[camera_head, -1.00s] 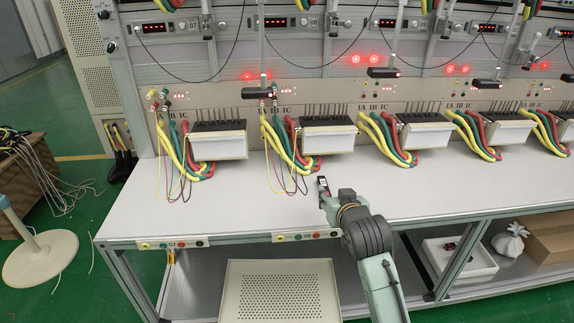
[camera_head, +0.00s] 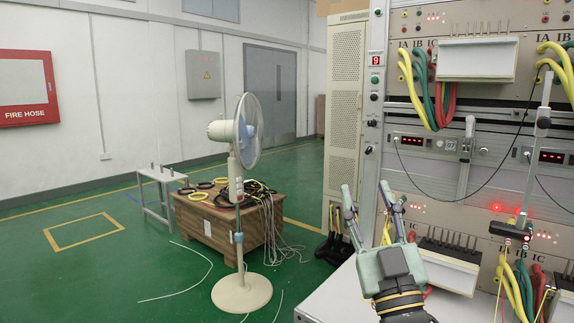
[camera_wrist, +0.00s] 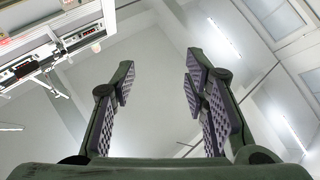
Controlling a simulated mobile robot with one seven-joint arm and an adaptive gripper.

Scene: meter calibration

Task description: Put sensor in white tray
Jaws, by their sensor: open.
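My gripper (camera_head: 369,198) is raised in front of the rack's left end in the head view, fingers pointing up, open and empty. In the wrist view its two padded fingers (camera_wrist: 160,85) stand wide apart with only wall and ceiling between them. A small black device (camera_head: 511,230) with a red light, which may be the sensor, hangs at the rack front on the right, apart from my gripper. The white tray is not in view now.
The meter rack (camera_head: 450,205) and a strip of its white worktop (camera_head: 335,298) are at the right, with thick cables. A standing fan (camera_head: 238,140) and a wooden box (camera_head: 205,222) with cables stand at the left. Green floor is open farther left.

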